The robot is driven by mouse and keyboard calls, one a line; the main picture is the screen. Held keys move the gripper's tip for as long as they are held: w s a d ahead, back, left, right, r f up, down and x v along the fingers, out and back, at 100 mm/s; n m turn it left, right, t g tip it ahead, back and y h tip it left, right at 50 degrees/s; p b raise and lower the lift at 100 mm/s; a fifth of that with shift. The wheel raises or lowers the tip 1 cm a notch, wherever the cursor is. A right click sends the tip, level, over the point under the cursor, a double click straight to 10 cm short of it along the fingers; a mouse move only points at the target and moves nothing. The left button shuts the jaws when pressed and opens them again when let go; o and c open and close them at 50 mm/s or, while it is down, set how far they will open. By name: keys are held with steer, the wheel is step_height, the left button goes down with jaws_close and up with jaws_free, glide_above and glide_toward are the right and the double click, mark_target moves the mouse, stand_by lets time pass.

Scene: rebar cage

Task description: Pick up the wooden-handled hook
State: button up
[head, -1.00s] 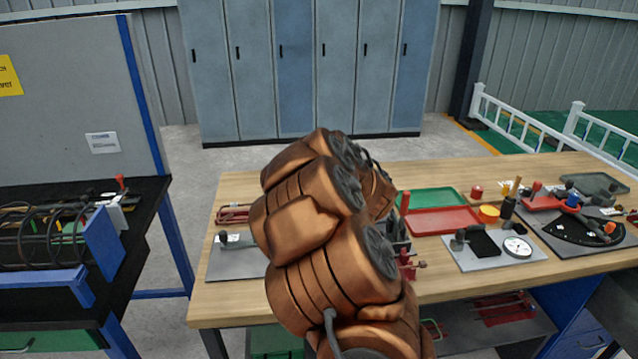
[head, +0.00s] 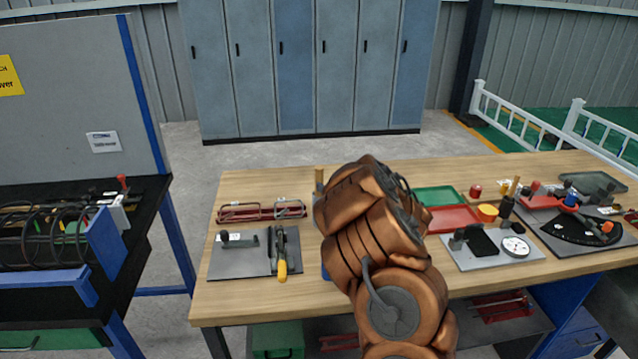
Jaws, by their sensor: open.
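No hook tip can be made out, so I cannot tell for sure which item is the wooden-handled hook. A short upright wooden-coloured handle (head: 319,181) shows just left of my arm on the workbench; its lower part is hidden. Another tan handle (head: 514,186) stands further right, by a dark holder. A tool with a yellow-orange handle (head: 282,270) and dark metal body lies on a grey plate at the bench's left front. My copper-coloured arm reaches over the bench middle. My gripper is hidden behind the arm.
Red metal frames (head: 250,211) lie behind the grey plate (head: 225,267). Red (head: 455,219) and green trays sit right of my arm, near a dial gauge (head: 516,246). A black table (head: 150,200) stands left across a gap. Bare wood shows along the bench's front-left edge.

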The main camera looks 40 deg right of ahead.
mark_target(322, 176)
steer(key=w+p, duration=0.1)
steer(key=w, duration=0.1)
steer(key=w+r+p, duration=0.1)
steer(key=w, duration=0.2)
steer(key=shift+d+p, duration=0.2)
steer(key=shift+p, duration=0.1)
steer(key=shift+w+f, duration=0.1)
steer(key=shift+w, duration=0.2)
steer(key=shift+c, duration=0.2)
jaws_close()
